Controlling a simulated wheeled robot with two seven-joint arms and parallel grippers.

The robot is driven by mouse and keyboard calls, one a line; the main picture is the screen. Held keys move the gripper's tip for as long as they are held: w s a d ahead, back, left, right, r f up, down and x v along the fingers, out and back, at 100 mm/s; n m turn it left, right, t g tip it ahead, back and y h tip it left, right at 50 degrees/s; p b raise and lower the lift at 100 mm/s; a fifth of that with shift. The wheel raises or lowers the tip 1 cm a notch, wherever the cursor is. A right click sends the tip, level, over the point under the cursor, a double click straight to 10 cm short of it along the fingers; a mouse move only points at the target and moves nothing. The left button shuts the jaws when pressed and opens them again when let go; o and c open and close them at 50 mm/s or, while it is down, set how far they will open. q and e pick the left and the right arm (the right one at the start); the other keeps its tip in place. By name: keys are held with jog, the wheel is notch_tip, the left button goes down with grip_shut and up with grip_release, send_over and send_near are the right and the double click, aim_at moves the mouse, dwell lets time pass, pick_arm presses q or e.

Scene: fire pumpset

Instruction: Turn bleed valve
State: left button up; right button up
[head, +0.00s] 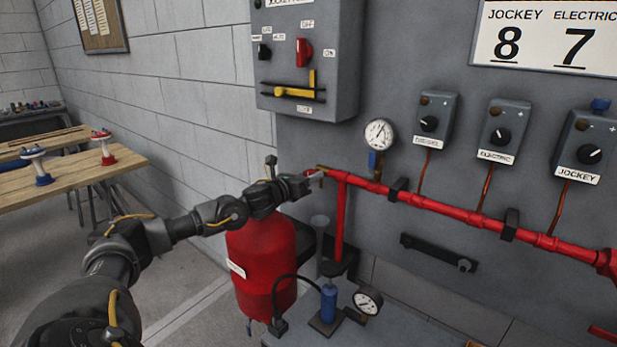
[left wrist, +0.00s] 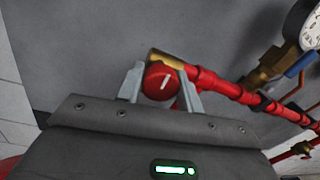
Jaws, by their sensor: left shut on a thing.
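The bleed valve shows in the left wrist view as a round red knob (left wrist: 160,84) with a white mark, on a brass fitting at the end of a red pipe. My left gripper (head: 314,175) is at the left end of this pipe in the head view. Its two grey fingers (left wrist: 161,73) are shut on the red knob, one on each side. The white mark stands nearly upright, tilted slightly right, in the left wrist view. In the head view the gripper mostly hides the knob. My right gripper is in neither view.
The red pipe (head: 460,212) runs right along the grey wall panel. A gauge (head: 379,134) with a blue-handled valve (head: 374,160) sits close right of my gripper. A control box (head: 308,55) hangs above. A red tank (head: 262,262) and a blue pump (head: 328,302) stand below.

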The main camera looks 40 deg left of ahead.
pick_arm(q)
jog(key=n+b, duration=0.1)
jog(key=n, duration=0.2)
jog(key=shift+f, duration=0.1)
jog(key=n+b, duration=0.1)
jog(key=n, duration=0.2)
jog(key=shift+n, duration=0.3)
jog(key=n, duration=0.4)
jog(key=shift+t+y, duration=0.3)
jog(key=n+p, duration=0.1)
jog(key=n, duration=0.2)
jog(key=shift+n, duration=0.4)
jog(key=n, duration=0.2)
jog(key=n+p, duration=0.1)
jog(key=shift+r+n+y+p, duration=0.2)
jog(key=shift+n+y+p, duration=0.1)
jog(key=shift+n+y, duration=0.1)
jog(key=n+p, duration=0.2)
jog(key=n, duration=0.2)
jog(key=shift+y, duration=0.3)
jog(key=n+p, duration=0.5)
jog(key=n, duration=0.1)
jog(key=shift+y, duration=0.3)
jog(key=shift+f+n+p, duration=0.15)
jog(key=shift+n+p, duration=0.55)
jog(key=shift+n, duration=0.4)
